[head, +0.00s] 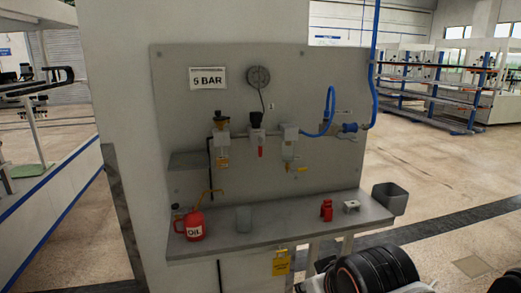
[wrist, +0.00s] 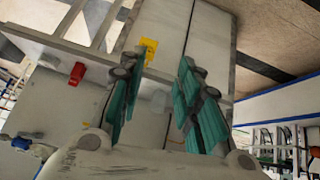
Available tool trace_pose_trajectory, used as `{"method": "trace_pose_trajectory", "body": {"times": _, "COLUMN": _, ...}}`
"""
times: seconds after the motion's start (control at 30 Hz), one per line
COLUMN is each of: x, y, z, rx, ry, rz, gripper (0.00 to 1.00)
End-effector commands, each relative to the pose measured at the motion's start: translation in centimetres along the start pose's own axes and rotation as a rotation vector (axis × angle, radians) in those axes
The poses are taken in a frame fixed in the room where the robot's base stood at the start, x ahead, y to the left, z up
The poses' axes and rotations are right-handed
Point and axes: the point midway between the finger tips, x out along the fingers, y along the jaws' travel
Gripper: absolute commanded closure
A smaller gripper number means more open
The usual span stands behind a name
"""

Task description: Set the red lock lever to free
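The red lever (head: 261,152) is small and points down below a valve body with a black knob (head: 256,117) in the middle of the air line on the grey panel. Its exact setting is too small to read. I cannot make it out in the wrist view. My gripper (wrist: 158,65) shows in the wrist view with teal finger pads spread apart and nothing between them. It is well away from the lever. In the head view I cannot make out its fingers.
The shelf (head: 275,233) under the panel bears a red oil can (head: 194,225), a grey cup (head: 243,219) and a red object (head: 326,210), also in the wrist view (wrist: 77,73). A grey bin (head: 389,199) hangs at the right end. A yellow tag (head: 281,264) hangs below the shelf.

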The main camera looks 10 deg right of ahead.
Motion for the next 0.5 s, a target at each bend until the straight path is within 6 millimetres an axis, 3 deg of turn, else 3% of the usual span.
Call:
{"method": "trace_pose_trajectory", "body": {"times": 0.3, "x": 1.4, "y": 5.2, "z": -10.5, "rx": -0.730, "ry": 0.071, "rz": 0.317, "gripper": 0.69}}
{"method": "trace_pose_trajectory", "body": {"times": 0.5, "x": 2.2, "y": 6.2, "z": -17.5, "rx": -1.242, "ry": 0.062, "rz": 0.549, "gripper": 0.69}}
